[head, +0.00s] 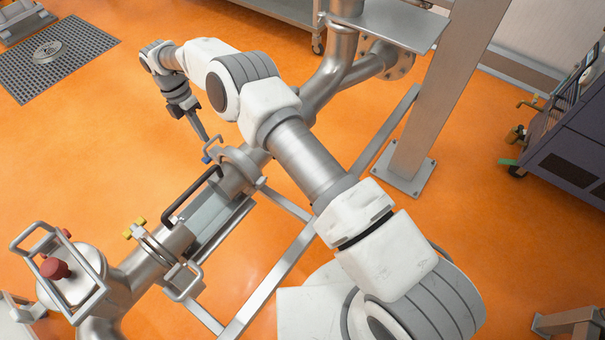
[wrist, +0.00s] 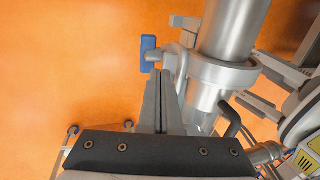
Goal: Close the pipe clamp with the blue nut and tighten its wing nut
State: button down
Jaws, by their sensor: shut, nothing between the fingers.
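The blue wing nut (head: 207,159) shows small at the left side of a metal pipe clamp (head: 241,163) on the slanting pipe. In the wrist view the blue nut (wrist: 148,54) stands to the left of the clamp ring (wrist: 222,76), on a short bolt by the clamp's lug. My gripper (wrist: 163,76) is shut and empty. Its fingertips are just below the nut in the wrist view; I cannot tell whether they touch the clamp's lug. In the head view my gripper (head: 203,137) points down at the clamp's left side. How far the clamp's halves are closed is unclear.
A red knob (head: 55,268) is at lower left. A steel post (head: 425,110) stands right of my arm. Orange floor left of the clamp is clear.

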jog(key=shift+r, duration=0.1)
jog(key=v, duration=0.7)
jog(key=shift+p, duration=0.3)
jog(key=shift+r, duration=0.1)
